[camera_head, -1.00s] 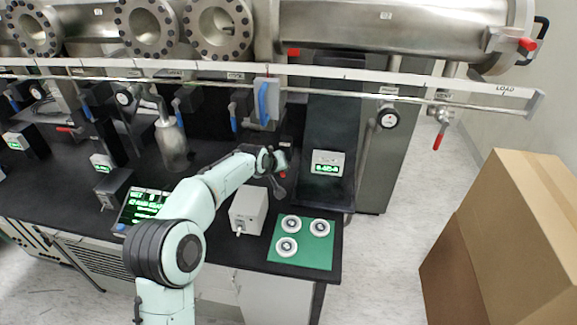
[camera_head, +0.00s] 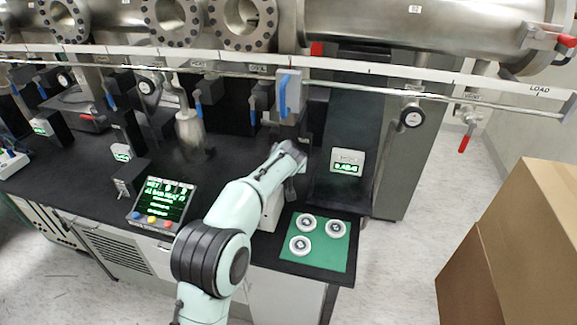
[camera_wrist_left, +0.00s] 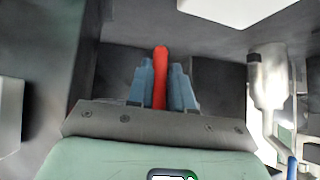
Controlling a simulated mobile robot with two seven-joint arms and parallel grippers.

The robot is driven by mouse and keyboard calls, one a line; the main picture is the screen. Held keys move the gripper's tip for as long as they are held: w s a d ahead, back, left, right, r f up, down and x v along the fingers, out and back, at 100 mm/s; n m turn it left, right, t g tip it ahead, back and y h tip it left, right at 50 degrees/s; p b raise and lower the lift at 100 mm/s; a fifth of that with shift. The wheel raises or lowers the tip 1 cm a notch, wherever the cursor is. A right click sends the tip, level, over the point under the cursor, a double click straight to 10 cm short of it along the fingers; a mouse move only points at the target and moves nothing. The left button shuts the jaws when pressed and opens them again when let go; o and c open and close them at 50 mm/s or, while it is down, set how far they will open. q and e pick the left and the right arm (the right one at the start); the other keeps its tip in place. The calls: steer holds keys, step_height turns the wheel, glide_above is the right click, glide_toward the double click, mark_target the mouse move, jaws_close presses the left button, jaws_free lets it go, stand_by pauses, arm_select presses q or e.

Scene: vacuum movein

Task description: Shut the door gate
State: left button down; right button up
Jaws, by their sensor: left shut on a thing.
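My left gripper (camera_head: 296,158) reaches over the bench below the pipe rail, beside a small grey box (camera_head: 270,210). In the left wrist view its two blue-grey fingers (camera_wrist_left: 161,78) are shut on a red handle (camera_wrist_left: 160,62), which stands upright between them. In the head view my wrist hides this handle and what it is fixed to. I cannot tell from the frames whether it belongs to the door gate. Another red lever (camera_head: 466,139) hangs down below the rail at the right. My right gripper is not in view.
A grey box with a blue handle (camera_head: 290,93) hangs on the rail (camera_head: 350,86) above my gripper. White discs lie on a green mat (camera_head: 338,256). A display panel (camera_head: 160,205) stands left of my arm. Cardboard boxes (camera_head: 530,215) stand at the right, with clear floor beside them.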

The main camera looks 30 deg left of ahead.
arm_select(q)
steer(key=shift+s+a, duration=0.2)
steer(key=shift+a, duration=0.25)
steer(key=c, duration=1.1)
jaws_free()
steer(key=shift+a, duration=0.1)
steer(key=shift+d, duration=0.2)
steer(key=shift+d+r, duration=0.2)
steer(key=b+v, duration=0.2)
steer(key=v, duration=1.1)
steer(key=shift+s+a+b, duration=0.1)
steer(key=shift+b, duration=0.25)
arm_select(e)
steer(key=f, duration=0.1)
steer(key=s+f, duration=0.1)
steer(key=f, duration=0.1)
arm_select(q)
steer(key=shift+f, duration=0.15)
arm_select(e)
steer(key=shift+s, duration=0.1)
